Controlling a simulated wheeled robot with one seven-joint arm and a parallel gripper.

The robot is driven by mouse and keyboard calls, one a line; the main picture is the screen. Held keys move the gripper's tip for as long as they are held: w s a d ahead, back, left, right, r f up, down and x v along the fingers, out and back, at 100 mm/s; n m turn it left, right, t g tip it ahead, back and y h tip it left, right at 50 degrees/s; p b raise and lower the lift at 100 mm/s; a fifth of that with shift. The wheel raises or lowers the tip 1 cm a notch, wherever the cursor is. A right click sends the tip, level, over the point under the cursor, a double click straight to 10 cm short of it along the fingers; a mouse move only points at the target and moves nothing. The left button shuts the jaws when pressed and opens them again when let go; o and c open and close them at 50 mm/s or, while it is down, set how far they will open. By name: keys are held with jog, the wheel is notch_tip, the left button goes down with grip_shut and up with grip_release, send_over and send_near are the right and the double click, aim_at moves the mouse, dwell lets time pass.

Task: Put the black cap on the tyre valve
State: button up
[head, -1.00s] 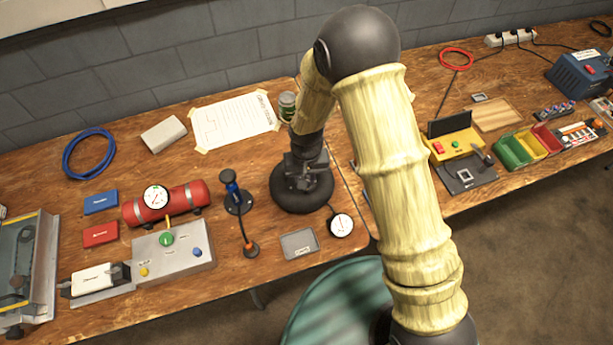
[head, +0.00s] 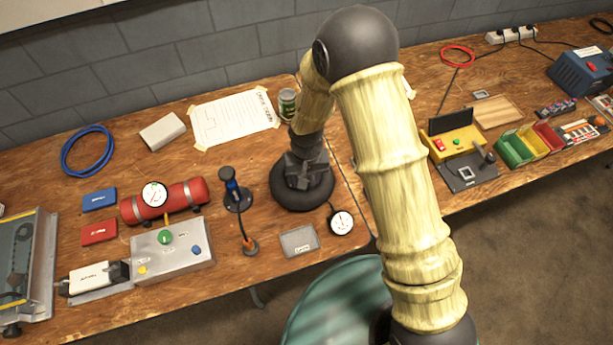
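A black tyre (head: 291,203) lies flat on the wooden bench in the middle of the head view. My gripper (head: 302,182) points down over the middle of the tyre, with my arm coming in from the right. Its fingertips are small and dark against the black tyre, so I cannot tell whether they are open or shut, or whether they hold anything. The valve and the black cap cannot be made out. A small grey tray (head: 299,241) with a label lies in front of the tyre and looks empty.
A round gauge (head: 341,222) lies right of the tray. A blue-handled pump (head: 232,188) stands close left of the tyre, with a red air tank (head: 185,198) further left. The bench's front edge is close to the tray.

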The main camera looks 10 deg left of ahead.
notch_tip(320, 180, up, 17)
jog(key=b, duration=0.1)
jog(key=shift+r, duration=0.2)
dwell(0.6)
dwell(0.6)
jog(key=s+d+r+m+t, duration=0.1)
jog(key=s+d+m, duration=0.1)
jog(key=d, duration=1)
jog(key=s+d+r+m+t+p, duration=0.1)
jog(key=s+d, duration=0.4)
jog(key=d, duration=0.8)
jog(key=shift+d+r+m+t, duration=0.3)
jog(key=shift+r+m, duration=0.2)
jog(key=shift+r, duration=0.3)
jog(key=shift+s, duration=0.1)
